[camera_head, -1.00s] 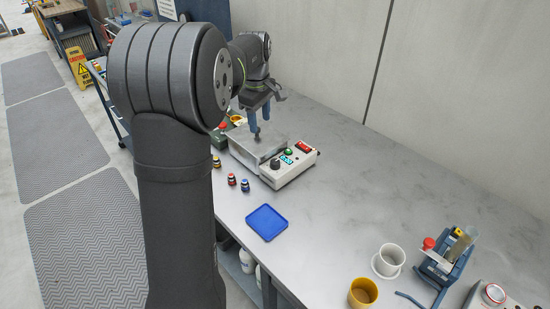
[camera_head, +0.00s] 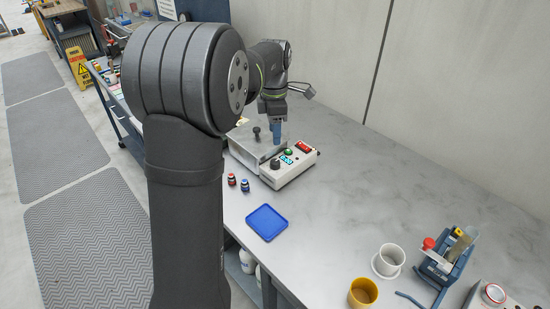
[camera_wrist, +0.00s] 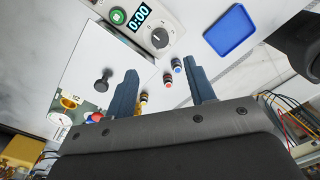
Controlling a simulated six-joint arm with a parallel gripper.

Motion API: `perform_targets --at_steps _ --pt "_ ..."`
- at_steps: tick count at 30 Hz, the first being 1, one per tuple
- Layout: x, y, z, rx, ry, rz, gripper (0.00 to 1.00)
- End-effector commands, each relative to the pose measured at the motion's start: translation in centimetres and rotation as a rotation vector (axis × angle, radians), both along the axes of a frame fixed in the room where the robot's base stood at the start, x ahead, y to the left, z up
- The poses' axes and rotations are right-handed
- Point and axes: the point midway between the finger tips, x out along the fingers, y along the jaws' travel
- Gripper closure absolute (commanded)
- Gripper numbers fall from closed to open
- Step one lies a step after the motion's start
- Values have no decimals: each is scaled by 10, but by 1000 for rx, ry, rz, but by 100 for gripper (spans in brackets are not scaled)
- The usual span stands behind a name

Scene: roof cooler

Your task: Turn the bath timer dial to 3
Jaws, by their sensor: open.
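The bath's white control box (camera_head: 293,174) stands at the front right of the metal bath (camera_head: 240,150). Its dark timer dial (camera_head: 275,164) is beside a cyan display. In the wrist view the dial (camera_wrist: 160,38) is below and right of the display (camera_wrist: 139,17), which reads 0:00. The dial's numerals are too small to read. My gripper (camera_head: 277,138) points down above the bath, close to the control box. In the wrist view its blue fingers (camera_wrist: 160,78) are spread and empty, and the dial lies beyond their tips, touching neither.
The bath lid has a black knob (camera_head: 256,131), close left of my fingers. Small bottles (camera_head: 232,180) and a blue tray (camera_head: 266,222) lie in front.

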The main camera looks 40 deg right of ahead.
Motion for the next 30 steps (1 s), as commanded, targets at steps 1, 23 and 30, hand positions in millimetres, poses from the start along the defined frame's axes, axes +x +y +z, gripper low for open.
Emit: perform_targets --at_steps 1,23,30 --pt "-1 1 -12 4 3 0 50" --pt "-4 2 -106 0 0 -1 50" --pt "-4 2 -105 0 0 -1 64"
